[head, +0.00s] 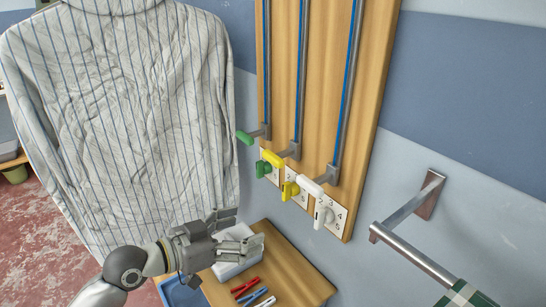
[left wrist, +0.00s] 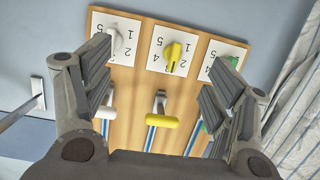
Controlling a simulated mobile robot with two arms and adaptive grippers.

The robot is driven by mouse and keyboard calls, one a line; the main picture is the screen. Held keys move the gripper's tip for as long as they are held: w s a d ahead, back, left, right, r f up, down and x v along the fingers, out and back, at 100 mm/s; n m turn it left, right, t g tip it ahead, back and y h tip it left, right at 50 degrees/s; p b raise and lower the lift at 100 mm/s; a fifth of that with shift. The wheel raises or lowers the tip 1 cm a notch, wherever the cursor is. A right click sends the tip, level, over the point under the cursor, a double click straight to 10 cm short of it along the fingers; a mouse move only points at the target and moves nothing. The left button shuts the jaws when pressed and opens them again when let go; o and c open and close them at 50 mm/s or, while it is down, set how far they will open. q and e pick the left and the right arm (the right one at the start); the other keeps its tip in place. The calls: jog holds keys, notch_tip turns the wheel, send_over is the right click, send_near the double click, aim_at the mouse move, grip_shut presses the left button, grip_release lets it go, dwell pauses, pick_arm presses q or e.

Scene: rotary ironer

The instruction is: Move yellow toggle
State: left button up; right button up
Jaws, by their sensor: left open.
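A yellow rotary knob (head: 289,190) sits on a white numbered plate low on the wooden board. It shows upside down in the left wrist view (left wrist: 173,52), with a dark mark on its lower end. Above it in the head view is a yellow slider handle (head: 272,158) on a vertical rail, also in the left wrist view (left wrist: 158,122). My left gripper (head: 245,228) is open and empty, left of and below the knobs. In the left wrist view its fingers (left wrist: 162,65) stand apart with the yellow knob seen between them. My right gripper is out of view.
A green knob (head: 263,169) and a white knob (head: 322,216) flank the yellow one. A striped shirt (head: 130,110) hangs at left. A metal bar (head: 415,259) juts out at right.

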aim_at(269, 160)
pick_arm(q)
jog(key=w+a+r+t+h, duration=0.15)
jog(key=w+r, duration=0.25)
jog(key=r, duration=0.7)
jog(key=shift+m+h, duration=0.3)
jog(key=shift+h, duration=0.25)
jog(key=p+x, duration=0.1)
jog(key=x, duration=0.2)
jog(key=p+x, duration=0.3)
jog(key=x, duration=0.2)
jog(key=shift+w+d+r, duration=0.1)
jog(key=shift+d+r, duration=0.2)
jog(key=shift+d, duration=0.05)
jog(key=shift+p+x, duration=0.4)
jog(key=shift+x, duration=0.4)
jog(key=shift+f, duration=0.2)
jog(key=c, duration=1.4)
jog(key=shift+r, duration=0.1)
jog(key=shift+c, duration=0.3)
